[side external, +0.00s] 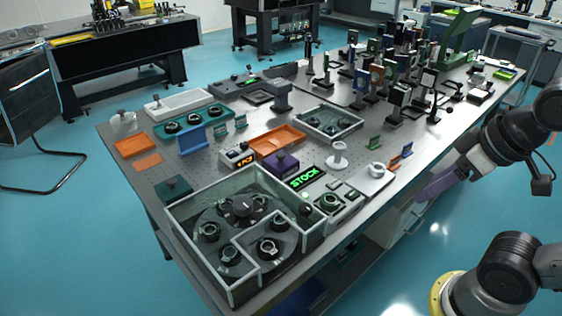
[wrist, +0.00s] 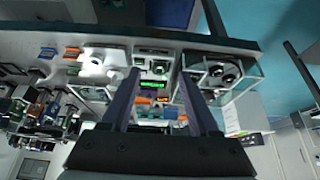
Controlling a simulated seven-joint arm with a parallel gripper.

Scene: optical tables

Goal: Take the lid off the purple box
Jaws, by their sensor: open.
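The purple box (side external: 281,163) stands on the optical table in the side view, between the orange tray and the green STOCK display. A knob shows on top of its closed lid. My gripper (side external: 421,195) is beyond the table's right edge, well to the right of the box and apart from it. In the wrist view the two long fingers of my gripper (wrist: 158,74) are spread with nothing between them.
A glass-walled enclosure (side external: 238,290) with round mounts stands at the near table corner. The STOCK display (side external: 306,178), an orange tray (side external: 290,136) and a white stand (side external: 338,158) surround the box. Many optical mounts (side external: 400,94) crowd the far right. Open floor lies right of the table.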

